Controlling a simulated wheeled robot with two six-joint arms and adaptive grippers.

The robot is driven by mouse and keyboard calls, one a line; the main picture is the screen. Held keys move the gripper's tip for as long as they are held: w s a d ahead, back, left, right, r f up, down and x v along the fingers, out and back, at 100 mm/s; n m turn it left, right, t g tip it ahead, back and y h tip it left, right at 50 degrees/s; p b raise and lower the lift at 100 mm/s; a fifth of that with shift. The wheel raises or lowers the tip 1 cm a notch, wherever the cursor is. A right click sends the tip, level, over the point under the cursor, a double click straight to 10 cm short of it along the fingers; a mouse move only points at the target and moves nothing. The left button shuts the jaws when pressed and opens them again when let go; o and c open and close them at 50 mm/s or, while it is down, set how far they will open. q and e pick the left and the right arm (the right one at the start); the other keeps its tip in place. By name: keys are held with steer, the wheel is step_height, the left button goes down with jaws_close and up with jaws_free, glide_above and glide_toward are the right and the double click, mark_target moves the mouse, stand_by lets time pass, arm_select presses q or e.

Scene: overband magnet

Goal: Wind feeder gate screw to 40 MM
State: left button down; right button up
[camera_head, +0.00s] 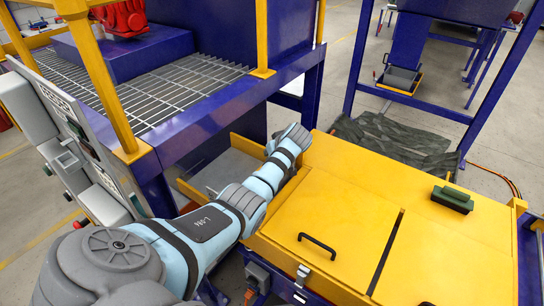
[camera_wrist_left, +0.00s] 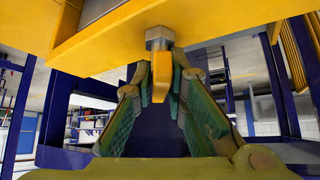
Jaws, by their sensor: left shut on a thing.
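In the left wrist view a grey hex-headed screw (camera_wrist_left: 160,38) hangs below the edge of a yellow housing (camera_wrist_left: 200,22). A yellow tab-like piece (camera_wrist_left: 161,78) shows just under it. My left gripper (camera_wrist_left: 161,70) points up at it, its two green-lined fingers closing in on either side of the yellow piece. The fingertips are partly hidden behind it. In the head view my left arm reaches to the far left edge of the yellow feeder cover (camera_head: 330,215), and the fingers and screw are hidden there. No scale reading is legible. My right gripper is out of view.
A blue frame with grating (camera_head: 165,85) and yellow posts stands left of the feeder. A grey control panel (camera_head: 85,150) is close to my arm.

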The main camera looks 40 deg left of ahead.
arm_select(q)
steer(key=shift+f+n+g+b, duration=0.1)
steer(key=shift+n+g+b, duration=0.4)
steer(key=shift+n+b, duration=0.55)
steer(key=c, duration=1.5)
jaws_free()
steer(key=shift+c, duration=0.2)
steer(key=shift+m, duration=0.25)
steer(key=shift+d+r, duration=0.2)
steer(key=shift+r, duration=0.1)
steer(key=v, duration=1.1)
steer(key=shift+d, duration=0.25)
